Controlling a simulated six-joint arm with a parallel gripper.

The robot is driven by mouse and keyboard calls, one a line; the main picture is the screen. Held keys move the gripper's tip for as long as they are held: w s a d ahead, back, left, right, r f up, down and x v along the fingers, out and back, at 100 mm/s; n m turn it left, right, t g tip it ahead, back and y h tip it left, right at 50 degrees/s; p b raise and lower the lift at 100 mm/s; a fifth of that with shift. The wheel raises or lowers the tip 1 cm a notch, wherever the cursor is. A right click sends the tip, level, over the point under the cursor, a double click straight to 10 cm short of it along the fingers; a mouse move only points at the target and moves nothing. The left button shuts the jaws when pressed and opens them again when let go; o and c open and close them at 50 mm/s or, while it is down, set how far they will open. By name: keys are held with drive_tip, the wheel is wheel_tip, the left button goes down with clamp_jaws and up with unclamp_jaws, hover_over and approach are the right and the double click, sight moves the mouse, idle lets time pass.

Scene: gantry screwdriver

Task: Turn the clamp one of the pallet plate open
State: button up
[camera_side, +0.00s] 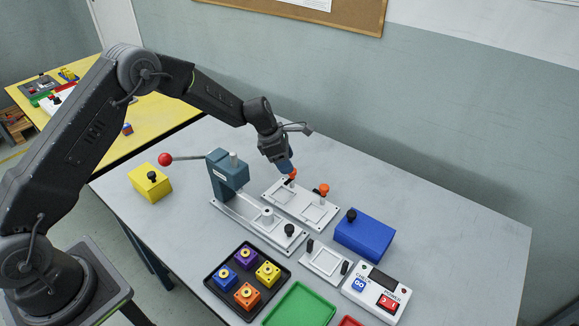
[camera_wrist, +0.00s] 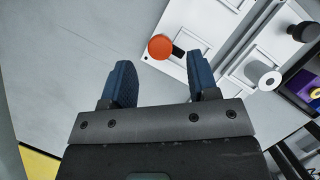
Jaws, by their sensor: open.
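The pallet plate (camera_side: 287,206) is a light grey plate with square frames on the table, also in the wrist view (camera_wrist: 203,68). It carries two clamps with orange knobs, one at its back edge (camera_side: 292,173) and one at its right end (camera_side: 324,188). I cannot tell by marking which is clamp one. My gripper (camera_side: 286,166) is open with blue fingers, right at the back knob. In the wrist view an orange knob (camera_wrist: 160,47) with a dark arm lies just beyond the fingertips (camera_wrist: 162,66), between their lines. Whether they touch is unclear.
A blue press (camera_side: 227,172) with a red-balled lever stands left of the plate. A blue block (camera_side: 365,236) is at right, a black tray (camera_side: 215,281) of coloured cubes in front, a power box (camera_side: 377,290) at front right. Table behind the plate is clear.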

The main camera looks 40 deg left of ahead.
drive_tip(key=shift+x, duration=1.5)
drive_tip(key=c, duration=0.9)
